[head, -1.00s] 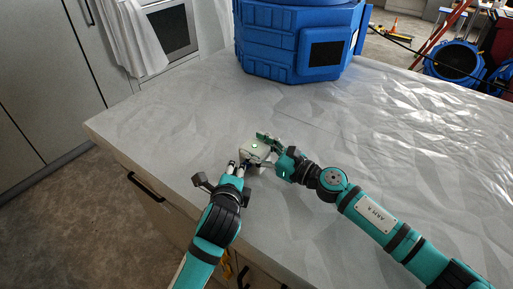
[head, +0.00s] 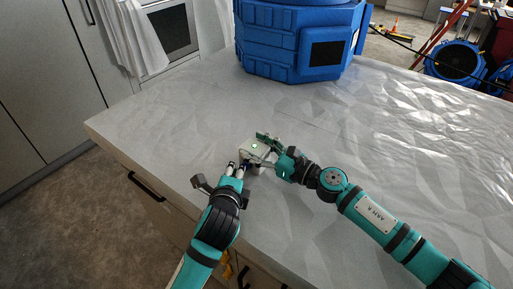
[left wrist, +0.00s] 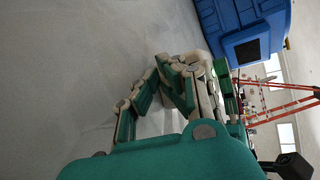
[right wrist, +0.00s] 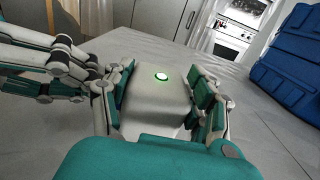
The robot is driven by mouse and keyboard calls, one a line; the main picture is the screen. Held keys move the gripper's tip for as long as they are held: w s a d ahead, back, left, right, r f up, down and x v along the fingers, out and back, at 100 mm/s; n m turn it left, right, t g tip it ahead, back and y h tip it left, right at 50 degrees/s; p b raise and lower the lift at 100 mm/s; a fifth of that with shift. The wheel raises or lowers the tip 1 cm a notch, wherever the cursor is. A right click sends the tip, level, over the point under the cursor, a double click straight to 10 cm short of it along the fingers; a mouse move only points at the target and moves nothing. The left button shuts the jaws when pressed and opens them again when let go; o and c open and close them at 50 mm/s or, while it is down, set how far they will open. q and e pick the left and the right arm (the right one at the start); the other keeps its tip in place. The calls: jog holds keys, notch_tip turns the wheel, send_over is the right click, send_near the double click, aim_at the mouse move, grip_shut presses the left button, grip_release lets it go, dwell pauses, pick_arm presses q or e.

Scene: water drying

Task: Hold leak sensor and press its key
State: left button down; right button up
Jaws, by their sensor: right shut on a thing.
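The leak sensor (head: 252,148) is a small white box with a round key lit green on its upper face. In the right wrist view the sensor (right wrist: 157,97) sits between the fingers of my right gripper (right wrist: 160,100), which is shut on it, with the key (right wrist: 161,76) facing up and uncovered. My right gripper also shows in the head view (head: 264,147). My left gripper (head: 236,165) is beside the sensor on the near left, its fingertips drawn together and empty. In the left wrist view its fingertips (left wrist: 161,73) partly hide the sensor; contact cannot be told.
A large blue machine (head: 296,45) stands at the back of the wrapped countertop (head: 400,130). The counter's left edge is close to my left arm.

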pick_arm(q)
jog(key=shift+s+a, duration=0.9)
jog(key=shift+s, duration=0.3)
jog(key=shift+s+a, duration=0.9)
jog(key=shift+s, duration=0.3)
pick_arm(e)
jog(key=o, duration=1.3)
jog(key=shift+d, duration=0.1)
jog(key=v, duration=1.1)
jog(key=shift+s+d, duration=0.2)
jog(key=shift+d, duration=0.15)
